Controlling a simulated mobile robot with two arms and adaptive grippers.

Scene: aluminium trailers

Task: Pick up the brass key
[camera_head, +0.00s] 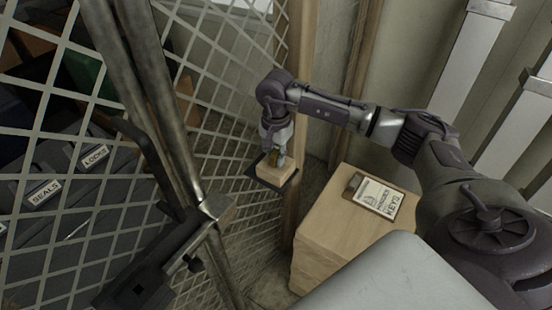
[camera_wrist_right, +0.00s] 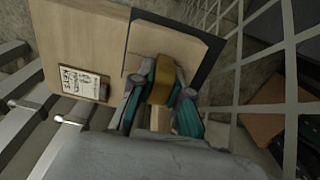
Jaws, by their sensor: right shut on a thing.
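My right gripper (camera_head: 277,150) reaches in from the right and points down over a light wooden block (camera_head: 275,173). Its fingers are shut on the brass key, a brass-coloured piece that shows between them in the right wrist view (camera_wrist_right: 164,78). The fingers hide part of the key. The key is just above or on the wooden block; I cannot tell whether it still touches it. The block sits on a dark plate (camera_head: 253,173), beside the mesh.
A wire mesh partition (camera_head: 225,80) with a metal post runs close left of my right gripper. A wooden box (camera_head: 330,220) stands at right, with a clipboard (camera_head: 373,194) marked "KEYS" on top. Grey bins labelled "SEALS" and "LOCKS" lie behind the mesh.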

